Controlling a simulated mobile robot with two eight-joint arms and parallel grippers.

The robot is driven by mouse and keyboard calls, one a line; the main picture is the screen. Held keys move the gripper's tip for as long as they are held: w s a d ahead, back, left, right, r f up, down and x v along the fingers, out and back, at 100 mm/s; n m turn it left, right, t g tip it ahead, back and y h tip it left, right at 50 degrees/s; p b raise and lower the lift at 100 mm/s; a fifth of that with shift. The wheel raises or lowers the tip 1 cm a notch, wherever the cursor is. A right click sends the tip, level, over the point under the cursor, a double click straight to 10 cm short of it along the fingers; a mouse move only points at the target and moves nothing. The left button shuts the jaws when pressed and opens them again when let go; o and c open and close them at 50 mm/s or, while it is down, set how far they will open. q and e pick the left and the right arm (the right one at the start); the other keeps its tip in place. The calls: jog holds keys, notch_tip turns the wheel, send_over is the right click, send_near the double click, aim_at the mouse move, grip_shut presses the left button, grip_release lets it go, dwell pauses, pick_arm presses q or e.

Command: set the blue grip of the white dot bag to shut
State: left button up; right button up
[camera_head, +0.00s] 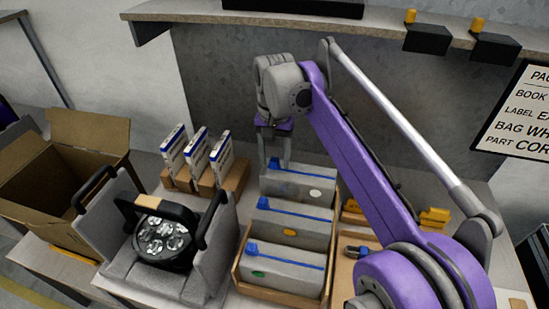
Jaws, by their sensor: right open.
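The white dot bag (296,188) is the rearmost of three grey bags in a wooden tray. It has a white dot on its front and a blue strip along its top edge. Its blue grip (274,163) is at the left end of that strip, partly covered by my gripper; I cannot tell its setting. My right gripper (273,159) is open and points down at the grip, with its fingers around or just over it. Contact cannot be made out. My left gripper is not in view.
The orange dot bag (270,229) and green dot bag (290,276) stand in front in the wooden tray (286,293). Left are a black par can (163,240) in a grey holder, white boxes (197,154) in a rack and an open carton (88,142). A shelf (300,19) runs above.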

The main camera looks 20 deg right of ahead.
jog(key=shift+f, duration=0.15)
jog(key=shift+c, duration=0.3)
grip_shut()
jog(key=shift+w+a, duration=0.1)
jog(key=shift+a, duration=0.05)
dwell(1.0)
